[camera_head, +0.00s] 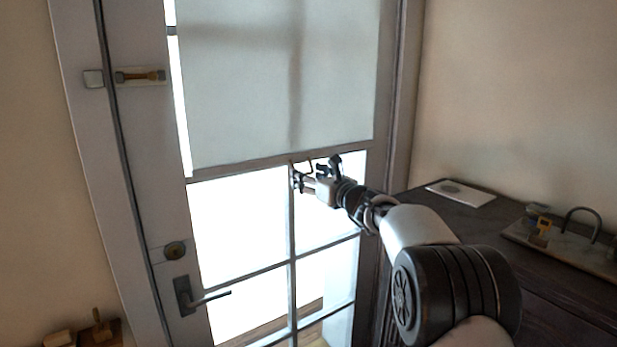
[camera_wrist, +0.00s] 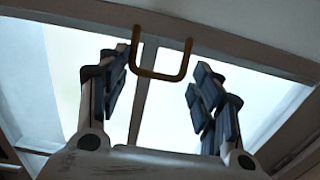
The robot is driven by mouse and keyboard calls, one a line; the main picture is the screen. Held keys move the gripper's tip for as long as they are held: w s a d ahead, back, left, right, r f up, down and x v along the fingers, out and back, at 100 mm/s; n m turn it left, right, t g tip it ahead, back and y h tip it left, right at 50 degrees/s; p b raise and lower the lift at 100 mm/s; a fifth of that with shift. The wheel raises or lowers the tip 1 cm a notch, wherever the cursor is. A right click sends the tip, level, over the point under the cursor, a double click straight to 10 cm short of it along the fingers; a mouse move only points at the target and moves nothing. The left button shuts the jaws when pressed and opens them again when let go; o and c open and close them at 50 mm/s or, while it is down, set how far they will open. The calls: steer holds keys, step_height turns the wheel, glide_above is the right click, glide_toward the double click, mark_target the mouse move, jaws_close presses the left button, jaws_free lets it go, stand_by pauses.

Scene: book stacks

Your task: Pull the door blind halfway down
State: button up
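The pale door blind (camera_head: 280,85) covers the upper part of the glazed door (camera_head: 135,140) in the head view. Its bottom edge (camera_head: 275,161) sits above clear panes. A brass U-shaped pull (camera_wrist: 160,74) hangs from that edge; in the head view it is small and partly hidden by my gripper. My gripper (camera_head: 312,174) is just below the blind's bottom edge. In the wrist view its dark padded fingers stand wide apart, one on each side of the pull. I see no contact with the pull.
The door has a lever handle (camera_head: 200,298) at lower left and a latch (camera_head: 140,76) higher up. A dark cabinet (camera_head: 430,212) stands at the right, bearing a white card (camera_head: 461,193) and a tray (camera_head: 570,247) with small items. Small wooden objects (camera_head: 98,328) sit at lower left.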

steer(key=shift+s+d, duration=0.1)
stand_by(0.3)
steer(key=v, duration=1.2)
steer(key=s+a+f+n+g, duration=0.2)
steer(key=s+a+n+g, duration=0.2)
steer(key=s+n, duration=0.65)
steer(key=s+a+f+n+g, duration=0.1)
steer(key=s+a+n+g, duration=0.3)
steer(key=s, duration=1.1)
steer(key=s+d+f+n+h, duration=0.3)
steer(key=s+d+f+n, duration=0.1)
steer(key=s, duration=0.3)
steer(key=s+d+f+n+g+h, duration=0.1)
steer(key=s+d+f+n+h, duration=0.2)
steer(key=s, duration=0.5)
steer(key=s+d+f+n+g+h, duration=0.1)
steer(key=s+d+f+n+h, duration=0.3)
steer(key=s+d+n, duration=0.3)
steer(key=shift+s+d+f+n, duration=0.4)
steer(key=shift+d+f, duration=0.15)
steer(key=shift+d, duration=0.4)
